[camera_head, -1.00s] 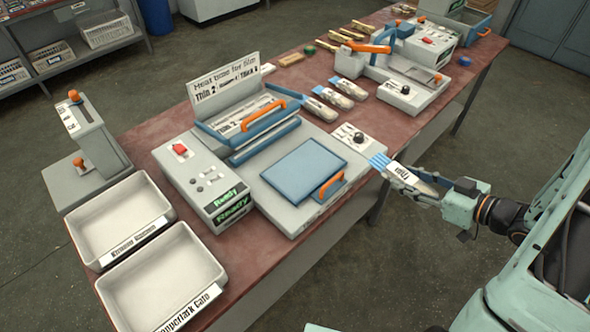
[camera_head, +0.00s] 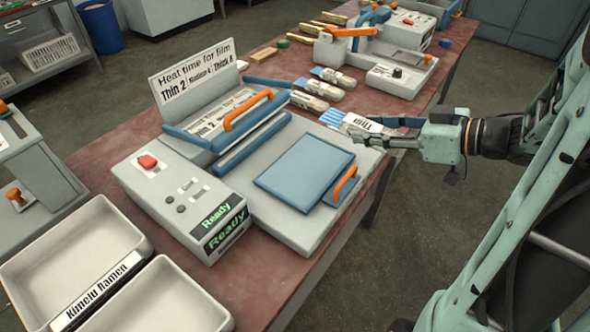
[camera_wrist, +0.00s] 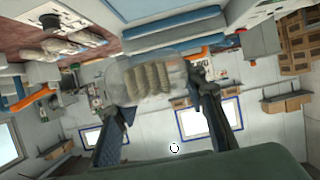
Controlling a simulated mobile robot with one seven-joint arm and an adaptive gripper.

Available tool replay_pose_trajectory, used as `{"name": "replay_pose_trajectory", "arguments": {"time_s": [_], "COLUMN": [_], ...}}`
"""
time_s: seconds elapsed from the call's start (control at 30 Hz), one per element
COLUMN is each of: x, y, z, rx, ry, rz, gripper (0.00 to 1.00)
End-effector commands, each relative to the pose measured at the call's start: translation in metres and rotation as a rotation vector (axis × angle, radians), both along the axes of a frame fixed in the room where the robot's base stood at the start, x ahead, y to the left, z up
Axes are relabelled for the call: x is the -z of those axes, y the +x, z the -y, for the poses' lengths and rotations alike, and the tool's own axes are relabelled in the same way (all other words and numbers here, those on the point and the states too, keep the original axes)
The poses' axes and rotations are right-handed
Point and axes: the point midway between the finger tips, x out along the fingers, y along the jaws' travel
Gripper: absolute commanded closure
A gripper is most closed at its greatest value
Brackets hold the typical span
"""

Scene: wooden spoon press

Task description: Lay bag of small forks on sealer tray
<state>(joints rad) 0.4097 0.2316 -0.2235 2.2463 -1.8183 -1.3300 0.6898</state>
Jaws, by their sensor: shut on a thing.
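My gripper (camera_head: 398,132) is shut on a clear bag (camera_head: 362,124) with a blue end and a label that seems to read "Thin". It holds the bag near the back right corner of the sealer, right of and behind the blue sealer tray (camera_head: 300,172). The tray is flat, bare and has an orange handle on its right side. In the wrist view, the bag (camera_wrist: 150,78) with pale long pieces inside lies between the two dark fingers of my gripper (camera_wrist: 165,100).
The sealer's hinged lid (camera_head: 232,125) with an orange handle stands open behind the tray. A control box (camera_head: 180,200) with "Ready" displays is on the left. Several similar bags (camera_head: 310,98) lie behind the sealer. White bins (camera_head: 70,270) stand at front left.

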Motion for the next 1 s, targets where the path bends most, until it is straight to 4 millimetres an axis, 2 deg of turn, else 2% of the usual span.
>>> {"name": "replay_pose_trajectory", "arguments": {"time_s": [0.17, 0.53, 0.63, 0.8, 1.0], "x": [0.004, 0.044, 0.066, 0.085, 0.094], "y": [0.003, 0.056, 0.067, 0.079, 0.084], "z": [-0.007, -0.074, -0.085, -0.099, -0.105], "rx": [-0.003, -0.006, -0.003, -0.001, -0.001], "ry": [0.001, 0.001, 0.001, 0.001, -0.001], "rz": [-0.001, -0.003, -0.005, -0.003, -0.001], "gripper": [0.82, 0.82, 0.82, 0.82, 0.82]}}
